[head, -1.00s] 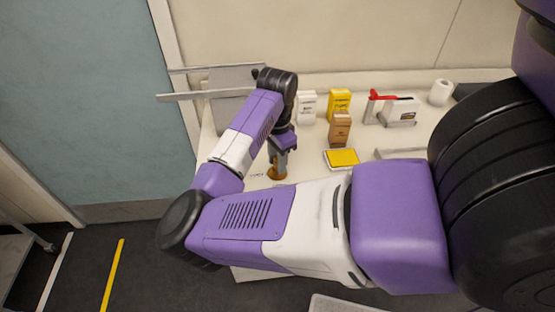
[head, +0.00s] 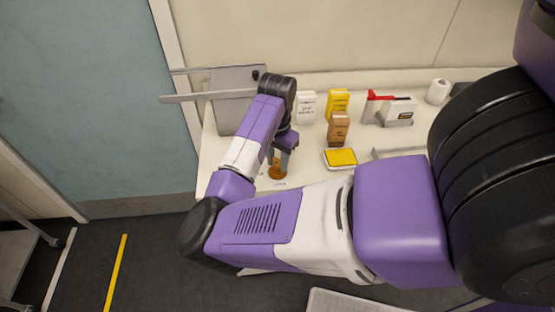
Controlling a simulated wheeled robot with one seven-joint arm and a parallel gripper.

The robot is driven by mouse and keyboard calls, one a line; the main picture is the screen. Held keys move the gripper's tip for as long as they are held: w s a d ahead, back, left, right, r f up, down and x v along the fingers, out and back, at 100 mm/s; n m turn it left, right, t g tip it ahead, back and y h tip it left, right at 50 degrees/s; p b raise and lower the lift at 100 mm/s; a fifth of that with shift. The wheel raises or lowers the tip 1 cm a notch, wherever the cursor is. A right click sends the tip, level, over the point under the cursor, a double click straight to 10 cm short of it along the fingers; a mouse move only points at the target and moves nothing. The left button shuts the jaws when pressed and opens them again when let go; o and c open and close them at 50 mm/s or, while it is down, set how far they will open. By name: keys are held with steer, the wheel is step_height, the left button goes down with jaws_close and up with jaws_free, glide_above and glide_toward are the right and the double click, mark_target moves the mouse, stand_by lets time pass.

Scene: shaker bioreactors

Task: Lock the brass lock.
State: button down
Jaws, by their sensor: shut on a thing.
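The brass lock (head: 277,172) is a small brass-coloured piece low on the white bench, partly hidden by my forearm. My gripper (head: 279,161) points down at it from above and is shut on it. Small printed marks (head: 279,184) show on the bench just in front of the lock. The lock's fine shape and its exact turn are too small to tell.
A grey panel with a long bar (head: 207,96) stands behind my wrist at left. White (head: 306,107), yellow (head: 337,103) and brown (head: 339,129) boxes, a yellow pad (head: 341,157), a red-handled device (head: 390,108) and a white roll (head: 438,91) stand to the right.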

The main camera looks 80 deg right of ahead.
steer(key=shift+s+f, duration=0.1)
steer(key=shift+s, duration=0.05)
steer(key=shift+n+p, duration=0.7)
steer(key=shift+p, duration=0.25)
steer(key=shift+n+p, duration=0.4)
steer(key=shift+p, duration=0.35)
steer(key=shift+s+d+n, duration=0.1)
steer(key=shift+s+n, duration=0.05)
steer(key=shift+n, duration=1.05)
steer(key=c, duration=0.9)
jaws_free()
steer(key=shift+w, duration=0.2)
steer(key=shift+w, duration=0.1)
